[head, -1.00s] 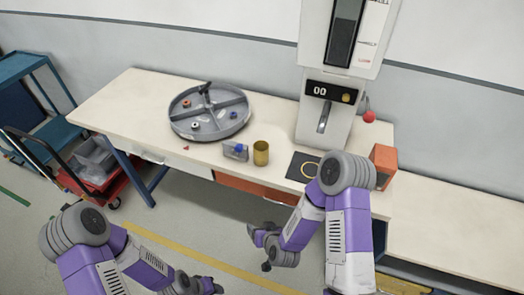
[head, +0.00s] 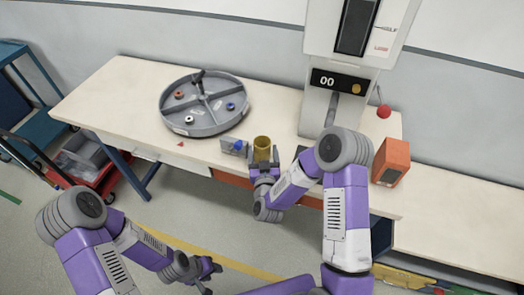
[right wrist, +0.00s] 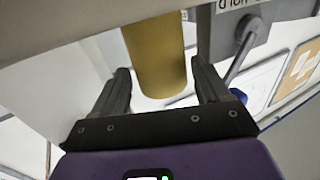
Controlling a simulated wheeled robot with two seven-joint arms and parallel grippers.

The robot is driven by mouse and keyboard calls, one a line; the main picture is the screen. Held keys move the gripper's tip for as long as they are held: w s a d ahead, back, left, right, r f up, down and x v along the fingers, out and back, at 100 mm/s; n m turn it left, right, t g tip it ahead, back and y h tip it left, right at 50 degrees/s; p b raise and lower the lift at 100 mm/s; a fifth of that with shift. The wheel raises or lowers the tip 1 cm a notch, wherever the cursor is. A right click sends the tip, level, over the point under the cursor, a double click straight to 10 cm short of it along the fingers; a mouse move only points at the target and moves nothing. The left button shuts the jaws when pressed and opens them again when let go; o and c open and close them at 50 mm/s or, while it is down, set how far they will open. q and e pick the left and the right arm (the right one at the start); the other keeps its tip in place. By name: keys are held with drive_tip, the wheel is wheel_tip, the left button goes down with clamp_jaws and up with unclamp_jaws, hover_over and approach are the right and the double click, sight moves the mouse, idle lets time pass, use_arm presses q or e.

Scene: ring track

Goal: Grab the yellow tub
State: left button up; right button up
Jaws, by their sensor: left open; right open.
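The yellow tub (head: 262,144) stands upright on the white bench near its front edge, right of the small grey block with a blue top. My right gripper (head: 263,176) is just in front of the tub, open. In the right wrist view the tub (right wrist: 156,50) shows between the two fingers of the open gripper (right wrist: 160,82), with a gap on each side. How far the fingers reach along it I cannot tell. My left gripper (head: 208,272) is open and empty, low over the floor in front of the bench.
The round grey divided tray (head: 205,128) with several small rings stands left of the tub. The grey block (head: 229,148) is close by the tub's left side. A tall white machine (head: 340,80) stands behind right, an orange box (head: 393,163) further right.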

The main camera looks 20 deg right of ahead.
drive_tip(key=shift+x, duration=0.75)
drive_tip(key=c, duration=0.8)
